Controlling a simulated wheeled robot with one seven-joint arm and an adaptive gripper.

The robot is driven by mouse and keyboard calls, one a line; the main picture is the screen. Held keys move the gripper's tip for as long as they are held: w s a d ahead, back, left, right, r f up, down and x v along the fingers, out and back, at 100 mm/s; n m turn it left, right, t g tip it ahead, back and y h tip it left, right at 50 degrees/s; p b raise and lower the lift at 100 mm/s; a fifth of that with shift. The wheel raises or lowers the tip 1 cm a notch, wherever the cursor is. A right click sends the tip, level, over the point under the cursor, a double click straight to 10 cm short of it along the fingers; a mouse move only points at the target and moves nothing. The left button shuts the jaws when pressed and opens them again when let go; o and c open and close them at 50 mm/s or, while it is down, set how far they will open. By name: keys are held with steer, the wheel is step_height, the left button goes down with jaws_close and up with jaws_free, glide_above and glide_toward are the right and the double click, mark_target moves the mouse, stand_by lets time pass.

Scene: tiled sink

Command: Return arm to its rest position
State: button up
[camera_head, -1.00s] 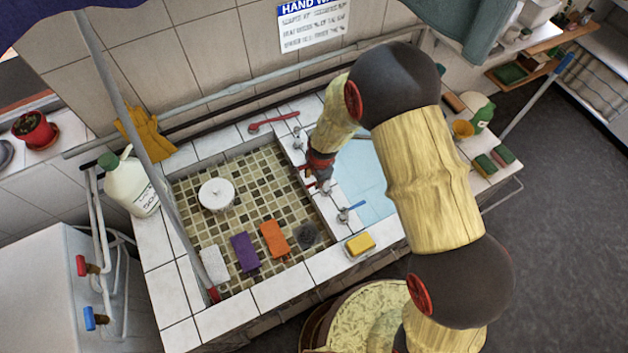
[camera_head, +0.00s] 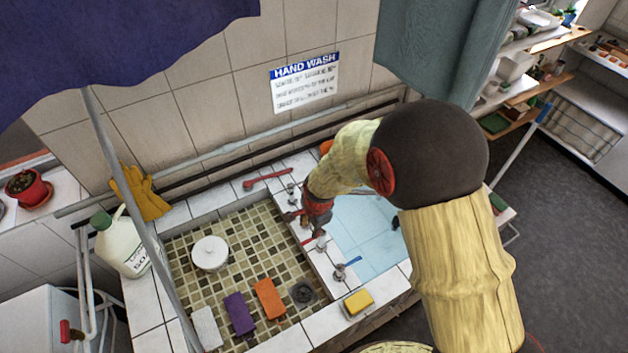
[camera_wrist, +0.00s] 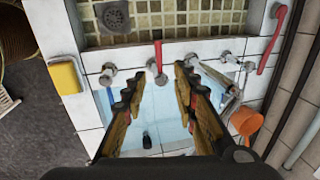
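My arm reaches over the sink from the right in the head view. My gripper (camera_head: 317,222) hangs above the tiled ledge with the taps, between the mosaic basin (camera_head: 185,265) and the blue basin (camera_head: 365,235). In the wrist view my gripper (camera_wrist: 157,85) has its two fingers spread apart with nothing between them. A red tap lever (camera_wrist: 157,55) shows just beyond the fingertips; I cannot tell the distance to it.
A white round pot (camera_head: 210,252), a purple sponge (camera_head: 239,313) and an orange sponge (camera_head: 269,298) sit in the mosaic basin. A yellow sponge (camera_head: 358,302) lies on the front ledge. An orange cup (camera_wrist: 247,121) stands near the wall pipes. A white jug (camera_head: 122,245) stands left.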

steer(key=s+d+r+n+t+b, duration=0.1)
steer(key=s+d+r+n+b, duration=0.3)
steer(key=s+d+b, duration=0.2)
steer(key=s+d+r+n+t+b, duration=0.1)
steer(key=s+d+r+n+b, duration=0.2)
steer(key=s+d+r+b, duration=0.2)
steer(key=s+d+r+n+t+h+b, duration=0.1)
steer(key=s+d+r+n+b, duration=0.3)
steer(key=s+d+b, duration=0.5)
steer(key=s+d, duration=0.1)
steer(key=d, duration=0.1)
steer(key=shift+d+r+n+t, duration=0.3)
steer(key=shift+d+r+t, duration=0.1)
